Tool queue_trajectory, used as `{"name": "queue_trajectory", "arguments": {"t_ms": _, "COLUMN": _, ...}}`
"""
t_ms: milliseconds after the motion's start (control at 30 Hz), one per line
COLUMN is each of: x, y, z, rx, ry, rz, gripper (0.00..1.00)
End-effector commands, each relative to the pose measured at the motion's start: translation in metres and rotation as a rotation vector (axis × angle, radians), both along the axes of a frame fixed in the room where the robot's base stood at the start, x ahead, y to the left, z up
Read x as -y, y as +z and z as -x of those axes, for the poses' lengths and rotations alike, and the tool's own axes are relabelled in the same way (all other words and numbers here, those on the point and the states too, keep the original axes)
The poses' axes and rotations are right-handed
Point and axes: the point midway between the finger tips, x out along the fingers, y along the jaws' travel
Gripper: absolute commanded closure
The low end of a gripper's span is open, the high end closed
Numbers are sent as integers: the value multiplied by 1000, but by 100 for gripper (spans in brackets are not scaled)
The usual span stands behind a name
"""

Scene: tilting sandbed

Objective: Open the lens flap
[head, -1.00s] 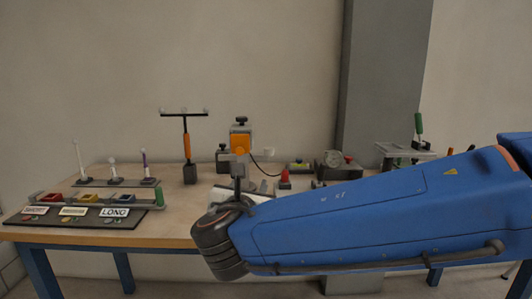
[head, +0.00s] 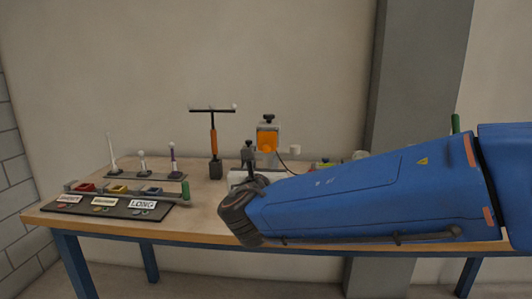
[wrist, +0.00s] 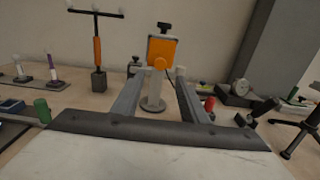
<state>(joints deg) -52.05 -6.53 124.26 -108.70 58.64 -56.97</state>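The lens flap appears to be the orange square plate (wrist: 163,51) with a round orange knob, on the front of a grey post-mounted head. In the head view the orange plate (head: 267,140) faces me above the back of the workbench. In the wrist view my gripper (wrist: 159,72) points toward the post, its two grey fingers apart. The knob and post show in the gap between the fingers, farther away. Nothing is seen between the fingertips. In the head view my forearm and dark wrist hide the gripper and part of the bench.
A black T-shaped stand with an orange grip (head: 213,140) rises left of the post. A labelled sorting board (head: 120,207) lies at the bench's front left. A dial device (wrist: 238,88) and a red-topped item (wrist: 210,103) sit right of the post. A grey pillar stands behind.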

Motion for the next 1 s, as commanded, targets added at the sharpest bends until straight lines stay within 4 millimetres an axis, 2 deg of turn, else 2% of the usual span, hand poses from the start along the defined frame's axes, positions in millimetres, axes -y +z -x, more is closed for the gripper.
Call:
{"name": "queue_trajectory", "arguments": {"t_ms": 300, "x": 3, "y": 0, "z": -55, "rx": 0, "ry": -4, "rz": 1, "gripper": 60}}
{"name": "queue_trajectory", "arguments": {"t_ms": 500, "x": 4, "y": 0, "z": -81, "rx": 0, "ry": -2, "rz": 0, "gripper": 60}}
{"name": "queue_trajectory", "arguments": {"t_ms": 700, "x": 4, "y": 0, "z": -91, "rx": 0, "ry": -1, "rz": 0, "gripper": 60}}
{"name": "queue_trajectory", "arguments": {"t_ms": 967, "x": 4, "y": 0, "z": -93, "rx": 0, "ry": -1, "rz": 0, "gripper": 60}}
{"name": "queue_trajectory", "arguments": {"t_ms": 1000, "x": 4, "y": 0, "z": -93, "rx": 0, "ry": -1, "rz": 0, "gripper": 63}}
